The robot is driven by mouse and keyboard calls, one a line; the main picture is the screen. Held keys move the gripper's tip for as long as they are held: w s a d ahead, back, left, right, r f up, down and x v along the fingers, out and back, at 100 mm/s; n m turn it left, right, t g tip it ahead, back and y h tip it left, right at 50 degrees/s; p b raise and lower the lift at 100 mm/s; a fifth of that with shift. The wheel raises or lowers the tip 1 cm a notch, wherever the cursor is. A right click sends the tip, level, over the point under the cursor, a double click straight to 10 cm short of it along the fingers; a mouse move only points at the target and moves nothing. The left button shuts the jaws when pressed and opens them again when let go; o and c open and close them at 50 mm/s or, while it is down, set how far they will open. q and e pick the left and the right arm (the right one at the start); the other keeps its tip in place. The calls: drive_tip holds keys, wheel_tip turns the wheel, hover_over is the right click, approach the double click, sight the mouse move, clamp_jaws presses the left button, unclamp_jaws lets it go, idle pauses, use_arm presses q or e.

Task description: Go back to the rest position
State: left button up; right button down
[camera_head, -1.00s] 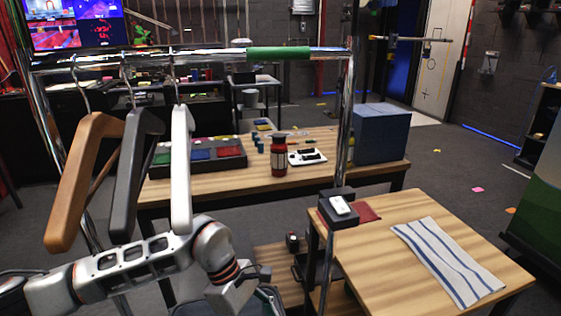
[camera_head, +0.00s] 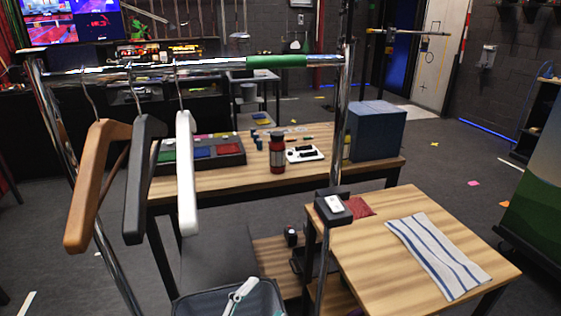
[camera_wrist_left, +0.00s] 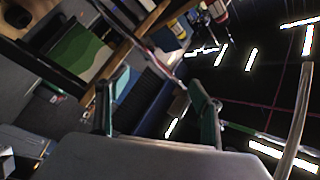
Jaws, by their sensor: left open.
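My left gripper (camera_wrist_left: 158,82) shows in the left wrist view, with its two fingers spread apart and nothing between them. No gripper or arm of mine is clearly visible in the head view. The wrist view is tilted, with bright light strips at the right. My right gripper is not in view.
A brown hanger (camera_head: 92,190), a black hanger (camera_head: 135,185) and a white hanger (camera_head: 187,175) hang on a chrome rail (camera_head: 210,65). Below stands a grey bin (camera_head: 200,303) holding a white object. A wooden table (camera_head: 385,250) carries a striped cloth (camera_head: 438,255).

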use_arm(q)
drive_tip(key=s+a+f+n+g+y, duration=0.2)
drive_tip(key=s+a+f+n+y, duration=0.2)
drive_tip(key=s+a+f+n, duration=0.3)
drive_tip(key=s+a+f+n+g+y, duration=0.3)
drive_tip(key=s+a+f+n, duration=0.3)
drive_tip(key=f, duration=0.8)
drive_tip(key=s+a+y+p, duration=0.1)
drive_tip(key=s+a, duration=0.1)
drive_tip(key=a, duration=0.1)
drive_tip(key=shift+f+n+y, duration=0.15)
drive_tip(key=shift+n+y, duration=0.25)
